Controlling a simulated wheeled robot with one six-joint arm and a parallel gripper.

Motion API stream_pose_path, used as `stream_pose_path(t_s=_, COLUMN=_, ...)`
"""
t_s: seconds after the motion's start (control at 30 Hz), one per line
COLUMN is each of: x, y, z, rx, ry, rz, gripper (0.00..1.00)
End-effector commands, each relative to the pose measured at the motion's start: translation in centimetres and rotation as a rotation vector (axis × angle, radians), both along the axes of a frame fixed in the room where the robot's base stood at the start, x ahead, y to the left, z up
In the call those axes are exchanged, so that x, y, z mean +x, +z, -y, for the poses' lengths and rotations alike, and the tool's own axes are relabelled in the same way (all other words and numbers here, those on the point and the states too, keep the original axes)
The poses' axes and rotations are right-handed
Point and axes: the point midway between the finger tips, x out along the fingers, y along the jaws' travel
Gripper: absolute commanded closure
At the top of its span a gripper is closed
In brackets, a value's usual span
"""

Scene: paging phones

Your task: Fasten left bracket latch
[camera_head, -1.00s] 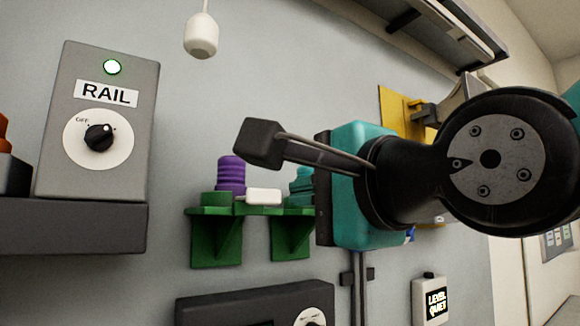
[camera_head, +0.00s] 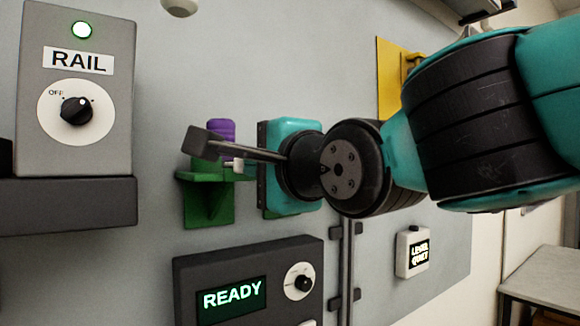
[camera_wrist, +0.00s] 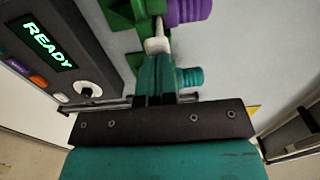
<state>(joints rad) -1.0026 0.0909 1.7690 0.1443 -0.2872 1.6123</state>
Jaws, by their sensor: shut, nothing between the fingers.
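The left green bracket (camera_head: 208,203) is fixed to the grey wall panel and holds a purple ribbed cylinder (camera_head: 220,130). A small white latch piece (camera_head: 238,164) shows at its right side, partly covered by my arm parts. In the wrist view, the white latch (camera_wrist: 157,44) lies just ahead of my gripper (camera_wrist: 156,60), beside the purple cylinder (camera_wrist: 187,11) and green bracket (camera_wrist: 122,14). My gripper is shut and empty, its fingers pointing at the latch. I cannot tell whether they touch it.
A teal ribbed cylinder (camera_wrist: 189,77) is close beside my fingers. Below the bracket is a dark READY panel (camera_head: 250,262) with a knob. The RAIL box (camera_head: 78,130) stands left on a dark ledge. A LEVEL QUIET box (camera_head: 414,252) is at lower right.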

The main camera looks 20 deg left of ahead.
Motion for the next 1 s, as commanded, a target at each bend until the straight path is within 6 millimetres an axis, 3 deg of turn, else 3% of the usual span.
stream_pose_path(t_s=0.17, x=1.0, y=-0.2, z=-1.2, rx=0.0, ry=0.0, rz=0.0, gripper=1.0)
stream_pose_path(t_s=0.57, x=0.8, y=-0.1, z=-1.0, rx=0.003, ry=0.001, rz=0.003, gripper=1.0)
stream_pose_path(t_s=0.77, x=-0.6, y=-0.6, z=1.5, rx=0.004, ry=0.002, rz=0.003, gripper=1.0)
stream_pose_path(t_s=1.0, x=-4.4, y=-0.5, z=5.6, rx=0.004, ry=0.008, rz=0.002, gripper=1.0)
